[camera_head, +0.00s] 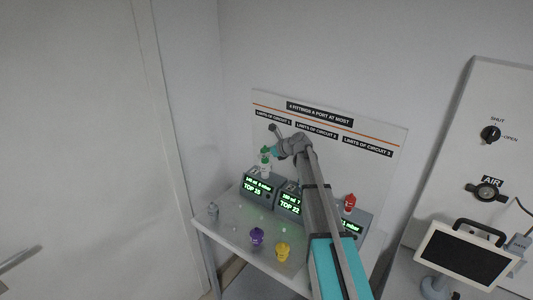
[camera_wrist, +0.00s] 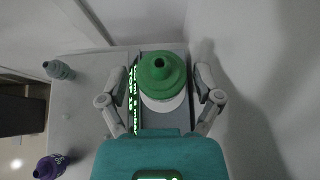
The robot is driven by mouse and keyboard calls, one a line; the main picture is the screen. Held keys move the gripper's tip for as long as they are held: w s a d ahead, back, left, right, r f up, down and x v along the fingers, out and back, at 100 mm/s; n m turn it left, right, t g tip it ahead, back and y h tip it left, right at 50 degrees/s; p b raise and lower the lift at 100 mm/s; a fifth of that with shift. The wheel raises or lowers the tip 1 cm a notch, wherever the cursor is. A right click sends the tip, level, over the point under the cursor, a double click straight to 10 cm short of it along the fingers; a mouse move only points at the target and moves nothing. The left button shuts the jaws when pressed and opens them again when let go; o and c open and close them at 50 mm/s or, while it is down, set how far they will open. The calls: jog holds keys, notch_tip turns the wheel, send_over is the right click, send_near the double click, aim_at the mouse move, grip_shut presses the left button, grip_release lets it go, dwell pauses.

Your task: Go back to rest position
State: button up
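My gripper (camera_head: 274,141) is at the left ventilator unit (camera_head: 257,187), at the end of my arm reaching in from the lower right. In the wrist view its two fingers (camera_wrist: 163,78) stand on either side of a green fitting (camera_wrist: 162,72) with a white part (camera_wrist: 163,103) under it. A gap shows between each finger and the fitting, so the gripper looks open and holds nothing. In the head view the green fitting (camera_head: 265,151) sits on the white part (camera_head: 265,169) on top of the left unit, partly beside my gripper.
A grey fitting (camera_head: 213,210), a purple fitting (camera_head: 257,236) and a yellow fitting (camera_head: 282,252) stand on the table (camera_head: 232,238). A red fitting (camera_head: 349,203) is on the right unit. A sign panel (camera_head: 380,133) stands behind. A monitor (camera_head: 466,251) is at right.

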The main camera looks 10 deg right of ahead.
dwell(0.4)
notch_tip(320, 180, up, 9)
jog(key=p, duration=0.9)
jog(key=shift+r+p, duration=0.6)
